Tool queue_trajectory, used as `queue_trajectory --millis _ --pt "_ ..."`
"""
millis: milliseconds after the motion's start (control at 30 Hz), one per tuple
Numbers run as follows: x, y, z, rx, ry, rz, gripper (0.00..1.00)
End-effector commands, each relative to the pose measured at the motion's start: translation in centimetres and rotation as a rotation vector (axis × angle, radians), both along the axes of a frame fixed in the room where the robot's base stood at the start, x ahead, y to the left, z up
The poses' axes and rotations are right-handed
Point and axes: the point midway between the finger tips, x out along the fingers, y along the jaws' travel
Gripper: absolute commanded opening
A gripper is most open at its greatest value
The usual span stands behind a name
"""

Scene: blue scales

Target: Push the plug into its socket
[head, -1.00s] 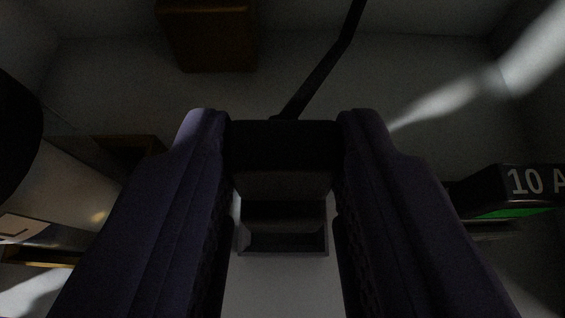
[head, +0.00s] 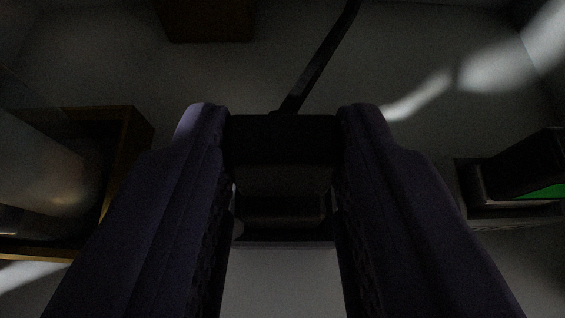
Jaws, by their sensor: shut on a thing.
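My gripper (head: 283,135) is shut on a dark, boxy plug (head: 282,138), one finger on each side of it. A dark cable (head: 325,58) runs from the plug's far side up to the top of the picture. The socket (head: 284,242) is a grey-rimmed housing with a dark opening, directly beyond and below the plug. The plug lines up with it between my fingers and hides much of its opening. Shadow makes it hard to tell whether the plug touches the socket or has entered it.
A brown open box (head: 125,130) with a pale, rounded object (head: 50,170) stands at left. A brown block (head: 207,20) is at the top. A dark block with a green face (head: 540,190) sits at right by a grey housing (head: 510,212). Pale surface between them is clear.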

Motion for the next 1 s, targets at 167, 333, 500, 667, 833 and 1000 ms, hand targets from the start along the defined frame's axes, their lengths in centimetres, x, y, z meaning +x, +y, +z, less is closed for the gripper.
queue_trajectory --millis 167,333,500,667,833,1000 --pt "0.0 0.0 0.0 0.000 0.000 0.000 0.03" --pt "0.0 0.0 -0.3 0.000 0.000 0.000 0.03" --pt "0.0 0.0 -0.5 0.000 0.000 0.000 0.03" --pt "0.0 0.0 -0.8 0.000 0.000 0.000 0.03" --pt "0.0 0.0 -1.1 0.000 0.000 0.000 0.03" --pt "0.0 0.0 -1.0 0.000 0.000 0.000 0.63"
